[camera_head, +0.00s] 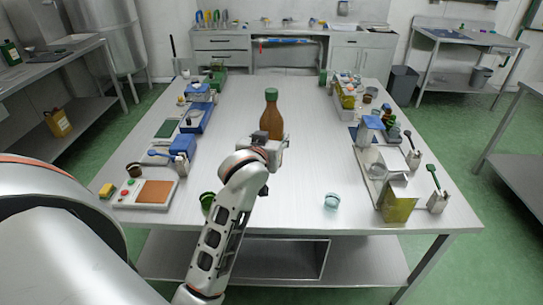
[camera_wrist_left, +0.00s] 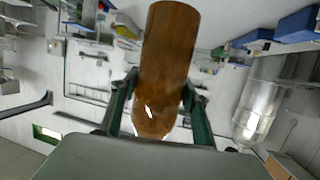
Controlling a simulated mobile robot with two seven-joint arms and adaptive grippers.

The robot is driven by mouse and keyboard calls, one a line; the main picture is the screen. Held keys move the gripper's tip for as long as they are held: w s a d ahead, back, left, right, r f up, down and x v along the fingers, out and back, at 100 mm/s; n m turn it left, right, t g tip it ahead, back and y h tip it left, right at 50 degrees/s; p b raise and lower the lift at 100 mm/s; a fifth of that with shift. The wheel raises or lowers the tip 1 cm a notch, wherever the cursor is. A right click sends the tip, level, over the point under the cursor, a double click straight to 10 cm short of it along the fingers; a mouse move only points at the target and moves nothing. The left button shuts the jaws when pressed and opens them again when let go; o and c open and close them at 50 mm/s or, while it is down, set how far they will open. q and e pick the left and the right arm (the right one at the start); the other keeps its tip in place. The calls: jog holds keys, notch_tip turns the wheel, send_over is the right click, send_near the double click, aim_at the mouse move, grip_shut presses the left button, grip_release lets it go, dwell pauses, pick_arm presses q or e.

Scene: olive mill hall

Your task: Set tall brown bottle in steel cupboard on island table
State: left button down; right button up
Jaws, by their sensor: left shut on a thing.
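The tall brown bottle (camera_head: 271,117) with a green cap is upright over the middle of the island table (camera_head: 300,170). My left gripper (camera_head: 270,144) is shut on its lower part. In the left wrist view the brown bottle (camera_wrist_left: 167,65) fills the middle, between the two fingers of my left gripper (camera_wrist_left: 157,105). I cannot tell whether its base touches the tabletop. A steel open-fronted box (camera_head: 272,257) sits under the island table, partly behind my arm. Steel cabinets (camera_head: 222,48) stand at the back wall. My right gripper is out of view.
Trays and a blue bin (camera_head: 197,117) line the table's left side, with a cutting board set (camera_head: 147,193) at front left. Jars, tins and a yellow can (camera_head: 397,204) crowd the right side. A small glass (camera_head: 331,201) stands near the front. The table's middle is clear.

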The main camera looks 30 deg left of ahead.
pick_arm(q)
notch_tip(320, 180, down, 18)
dwell(0.6)
jog(key=c, duration=1.1)
grip_release()
jog(key=shift+f, duration=0.2)
jog(key=shift+s+d+r, duration=0.1)
jog(key=shift+s+r, duration=0.05)
jog(key=shift+s, duration=0.05)
jog(key=v, duration=1.1)
jog(key=s+d+f+m+g+h, duration=0.1)
jog(key=s+d+f+m+h, duration=0.1)
jog(key=s+d+f, duration=0.2)
jog(key=s+d+f+m+g+h, duration=0.1)
jog(key=s+d+f+m+h, duration=0.1)
jog(key=s+f, duration=0.4)
jog(key=s+d+f+m+g+h, duration=0.1)
jog(key=s+d+f+m+h, duration=0.2)
jog(key=f, duration=0.8)
jog(key=s+d+m, duration=0.1)
jog(key=s+d, duration=0.1)
jog(key=d, duration=0.1)
jog(key=shift+s+f, duration=0.25)
jog(key=shift+s, duration=0.1)
